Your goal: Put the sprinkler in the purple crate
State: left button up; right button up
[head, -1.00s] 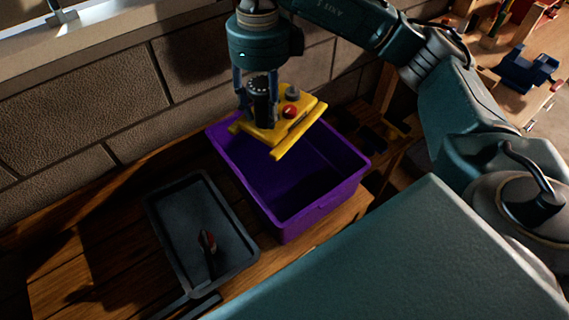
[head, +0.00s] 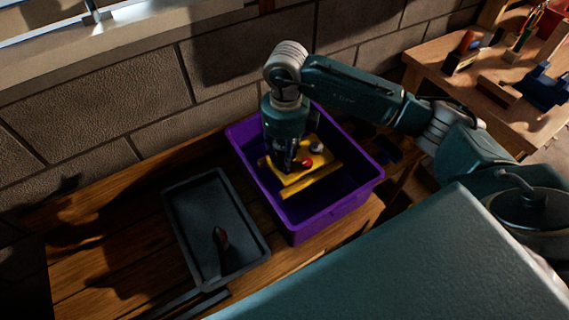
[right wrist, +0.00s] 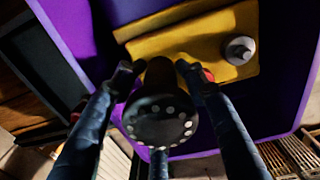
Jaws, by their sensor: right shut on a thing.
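The sprinkler has a yellow base with a black round head, a red knob and a grey knob. In the head view the sprinkler (head: 318,174) is inside the purple crate (head: 333,217), below the rim level. My right gripper (head: 287,165) reaches down into the crate from above and is shut on the sprinkler's black head. In the right wrist view the fingers (right wrist: 155,75) close around the black head of the sprinkler (right wrist: 195,45), with purple crate walls (right wrist: 292,125) around it. I cannot tell whether the base touches the crate floor. My left gripper is not in view.
A dark grey tray (head: 185,225) with a red-and-black tool (head: 220,245) lies left of the crate on the wooden bench (head: 100,255). A brick wall (head: 80,130) stands behind. A second bench (head: 470,95) with several tools is at the upper right.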

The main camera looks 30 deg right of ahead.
notch_tip(320, 180, down, 4)
jog(key=shift+p, duration=0.55)
jog(key=shift+f, duration=0.35)
jog(key=shift+f, duration=0.15)
jog(key=o, duration=1.5)
